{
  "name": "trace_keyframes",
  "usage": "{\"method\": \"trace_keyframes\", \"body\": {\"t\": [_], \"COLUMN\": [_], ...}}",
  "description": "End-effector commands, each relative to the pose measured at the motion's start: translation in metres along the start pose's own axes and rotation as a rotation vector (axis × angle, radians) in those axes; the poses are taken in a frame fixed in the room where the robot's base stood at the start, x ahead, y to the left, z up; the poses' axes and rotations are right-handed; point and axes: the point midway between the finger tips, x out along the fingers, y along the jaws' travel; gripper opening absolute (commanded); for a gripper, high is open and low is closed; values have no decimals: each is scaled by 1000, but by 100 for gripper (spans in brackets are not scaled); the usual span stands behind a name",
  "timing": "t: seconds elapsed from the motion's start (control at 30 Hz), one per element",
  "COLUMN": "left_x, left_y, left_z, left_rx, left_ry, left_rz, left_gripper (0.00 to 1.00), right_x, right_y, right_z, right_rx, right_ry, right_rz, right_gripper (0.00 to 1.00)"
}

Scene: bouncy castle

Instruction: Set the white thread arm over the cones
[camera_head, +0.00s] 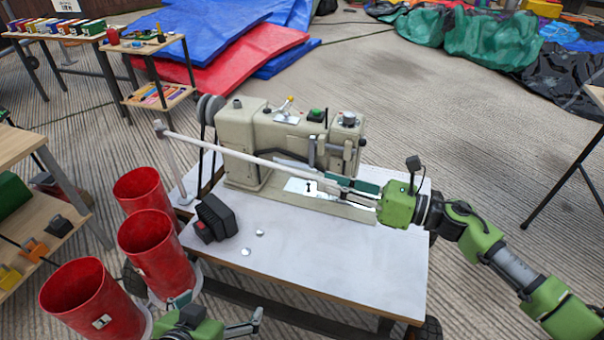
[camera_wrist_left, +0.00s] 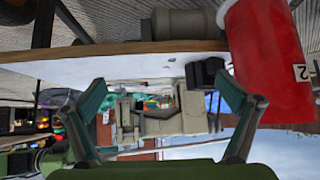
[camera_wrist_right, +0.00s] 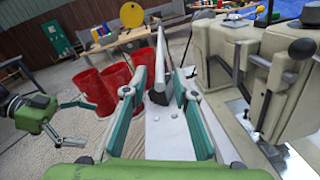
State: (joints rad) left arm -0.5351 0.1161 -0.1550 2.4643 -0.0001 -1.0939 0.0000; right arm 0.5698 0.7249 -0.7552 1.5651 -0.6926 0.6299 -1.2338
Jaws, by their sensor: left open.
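Contact inside the fingers is partly hidden. My left gripper (camera_head: 220,312) is open and empty below the table's front left, beside the red containers. No clear thread cones show; three red open-topped containers (camera_head: 150,250) stand left of the table.
The white table (camera_head: 330,255) has a bare front half, with a black box (camera_head: 215,217) at its left and two small white discs (camera_head: 246,252). Shelves (camera_head: 30,205) stand far left. Blue and red mats (camera_head: 230,50) lie behind.

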Motion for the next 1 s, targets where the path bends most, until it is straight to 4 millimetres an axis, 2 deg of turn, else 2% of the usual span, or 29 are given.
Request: {"method": "trace_keyframes", "body": {"t": [0.1,0.3,0.5,0.77,0.8,0.9,1.0], "left_x": [1,2,3,3,3,3,3], "left_y": [0,1,1,2,2,2,2], "left_z": [-4,-13,-20,-21,-21,-21,-21], "left_rx": [0,1,1,1,1,1,1], "left_ry": [19,57,85,87,87,87,86], "left_rz": [1,2,3,4,4,5,5], "left_gripper": [100,100,100,100,100,100,100], "right_x": [27,60,73,74,74,74,74], "right_y": [0,0,0,0,0,0,0], "right_z": [1,1,1,0,0,0,0], "right_rx": [1,1,2,3,3,3,3], "right_ry": [-3,-2,-2,-1,-1,-1,-1], "right_rz": [2,1,-1,-1,-1,-1,-1], "right_gripper": [26,26,26,26,24,0,0]}}
